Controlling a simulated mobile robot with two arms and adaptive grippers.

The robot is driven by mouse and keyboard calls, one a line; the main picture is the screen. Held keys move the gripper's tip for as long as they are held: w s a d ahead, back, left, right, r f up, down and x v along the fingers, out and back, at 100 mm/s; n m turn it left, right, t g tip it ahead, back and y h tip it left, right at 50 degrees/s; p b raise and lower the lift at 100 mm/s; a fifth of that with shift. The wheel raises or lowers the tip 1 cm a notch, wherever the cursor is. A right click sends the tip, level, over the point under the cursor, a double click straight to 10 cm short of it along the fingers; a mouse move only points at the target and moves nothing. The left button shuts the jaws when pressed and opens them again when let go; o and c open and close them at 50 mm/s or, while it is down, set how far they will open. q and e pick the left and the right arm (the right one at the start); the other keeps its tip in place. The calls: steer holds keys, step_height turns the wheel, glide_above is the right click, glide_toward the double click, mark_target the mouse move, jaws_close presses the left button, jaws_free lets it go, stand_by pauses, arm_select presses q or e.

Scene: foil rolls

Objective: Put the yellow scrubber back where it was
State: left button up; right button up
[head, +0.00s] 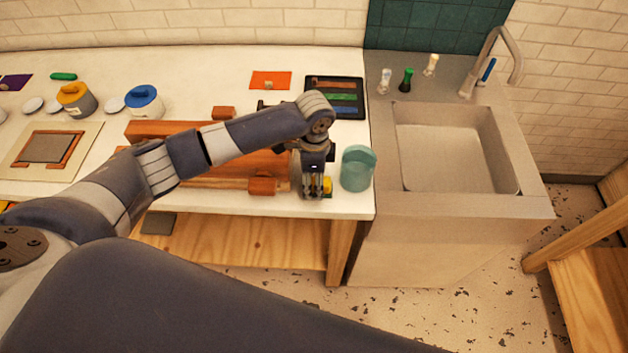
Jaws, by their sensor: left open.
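A small yellow thing (327,184), which looks like the yellow scrubber, shows at the front edge of the white counter. My left gripper (313,194) points down right beside it and covers part of it. The gripper is open; I cannot tell whether the yellow thing is between its fingers or just behind them. My right gripper is not in view.
A teal translucent cup (358,170) stands close to the right of the left gripper. A black tray (336,97) with coloured strips and an orange mat (270,80) lie behind. A reddish wooden block structure (240,168) is to the left. A sink (452,150) is at right.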

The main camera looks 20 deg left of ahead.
mark_target(314, 181)
arm_select(q)
step_height(314, 181, up, 11)
steer(key=b, duration=0.2)
steer(key=shift+r, duration=0.2)
